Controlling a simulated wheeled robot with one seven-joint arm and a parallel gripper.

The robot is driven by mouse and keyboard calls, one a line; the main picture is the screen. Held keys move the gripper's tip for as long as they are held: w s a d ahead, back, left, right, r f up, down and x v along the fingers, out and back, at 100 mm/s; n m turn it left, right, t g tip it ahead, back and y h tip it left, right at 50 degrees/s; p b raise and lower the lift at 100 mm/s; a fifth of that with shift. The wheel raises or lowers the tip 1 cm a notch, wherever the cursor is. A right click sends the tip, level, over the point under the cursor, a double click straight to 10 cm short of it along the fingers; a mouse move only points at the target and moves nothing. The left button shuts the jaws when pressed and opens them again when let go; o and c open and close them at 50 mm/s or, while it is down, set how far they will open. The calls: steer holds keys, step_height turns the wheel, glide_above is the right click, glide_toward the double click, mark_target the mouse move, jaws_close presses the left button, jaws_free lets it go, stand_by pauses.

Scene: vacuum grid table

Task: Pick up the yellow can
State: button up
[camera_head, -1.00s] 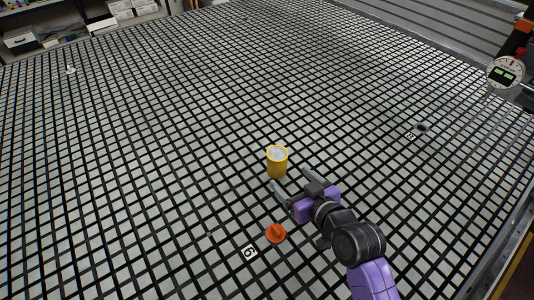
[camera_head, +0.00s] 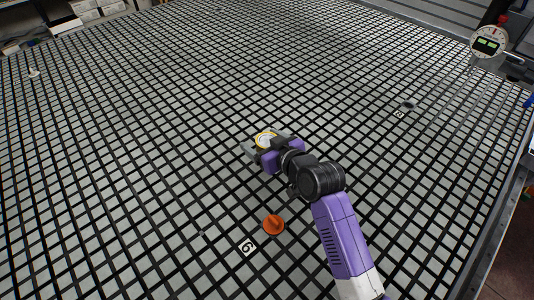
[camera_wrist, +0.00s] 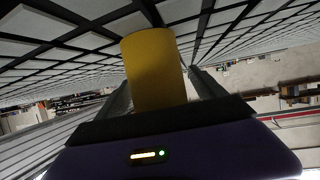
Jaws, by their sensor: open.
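The yellow can (camera_head: 265,139) stands on the grid table (camera_head: 150,160). In the head view only its pale top with a yellow rim shows, and my gripper hides the rest. My purple and grey gripper (camera_head: 264,147) is at the can with its fingers apart. In the wrist view the yellow can (camera_wrist: 154,68) lies between the two fingers of my gripper (camera_wrist: 160,85), one on each side. I cannot tell whether either finger touches it.
An orange knob-like piece (camera_head: 273,225) and a white label with a 6 (camera_head: 247,247) lie on the table below the gripper. A dial gauge (camera_head: 489,41) stands at the right edge.

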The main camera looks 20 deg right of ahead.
steer(key=c, duration=1.6)
steer(key=shift+c, duration=0.5)
steer(key=shift+r, duration=0.2)
